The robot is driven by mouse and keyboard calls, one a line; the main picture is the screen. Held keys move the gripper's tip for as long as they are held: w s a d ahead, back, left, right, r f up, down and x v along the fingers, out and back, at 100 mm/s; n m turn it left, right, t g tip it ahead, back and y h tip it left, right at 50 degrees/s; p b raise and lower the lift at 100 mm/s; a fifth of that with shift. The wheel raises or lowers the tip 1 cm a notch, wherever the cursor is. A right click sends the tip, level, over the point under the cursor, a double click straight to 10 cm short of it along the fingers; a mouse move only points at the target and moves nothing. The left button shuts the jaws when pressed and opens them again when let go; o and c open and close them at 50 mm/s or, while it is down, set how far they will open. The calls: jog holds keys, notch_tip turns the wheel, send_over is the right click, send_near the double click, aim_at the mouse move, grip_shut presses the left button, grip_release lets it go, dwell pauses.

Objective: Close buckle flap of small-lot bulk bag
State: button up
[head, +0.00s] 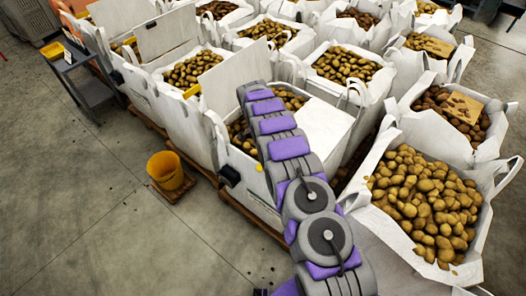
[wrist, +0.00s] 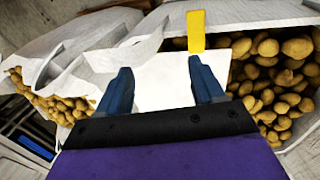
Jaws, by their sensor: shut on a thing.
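My gripper (wrist: 160,74) shows in the wrist view with its two blue fingers apart and a white flap (wrist: 150,88) between them; it is shut on this flap. A yellow tab (wrist: 196,32) stands just beyond the right fingertip. In the head view my arm reaches over the front bulk bag (head: 262,196), and my gripper cannot be made out there. A white panel (head: 222,84) stands raised left of the arm's end, with a yellow tab (head: 191,91) at its left edge. A black buckle-like piece (head: 230,174) is on the front bag's left side.
Potatoes (wrist: 275,75) lie right of the flap in the wrist view. Other open bags of potatoes (head: 425,205) stand close on the right and behind. A yellow bucket (head: 166,170) stands on the floor at left. The concrete floor (head: 80,220) at front left is mostly clear.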

jog(key=r, duration=0.2)
jog(key=d+r, duration=0.1)
jog(key=shift+s+d+r, duration=0.1)
jog(key=shift+s+r, duration=0.1)
jog(key=shift+r, duration=0.15)
grip_shut()
jog(key=w+a+r, duration=0.3)
jog(key=a+r, duration=0.2)
jog(key=r, duration=0.2)
jog(key=shift+w+a+r, duration=0.25)
jog(key=shift+w+a, duration=0.05)
jog(key=shift+a, duration=0.05)
